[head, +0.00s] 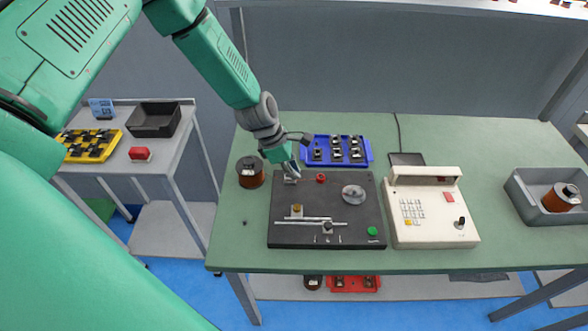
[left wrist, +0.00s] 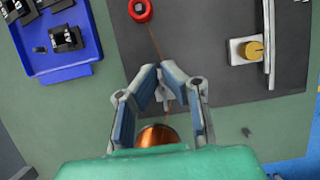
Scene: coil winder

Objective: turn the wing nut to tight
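My left gripper (head: 291,169) points down at the back left of the dark winder base plate (head: 345,190). In the left wrist view, the two blue-padded fingers (left wrist: 163,74) lean toward each other with a narrow gap between them. A small light-grey metal part, seemingly the wing nut (left wrist: 165,97), shows between the fingers. In the head view the wing nut (head: 291,180) sits just under the fingertips. The fingers partly hide it, and whether both pads press on it is not clear. My right gripper is not in view.
A copper wire spool (head: 250,172) stands close left of the plate. A red knob (head: 321,178) is right of the gripper. A blue tray of small parts (head: 369,163) lies behind. A white control box (head: 430,230) and a grey bin (head: 522,199) stand to the right.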

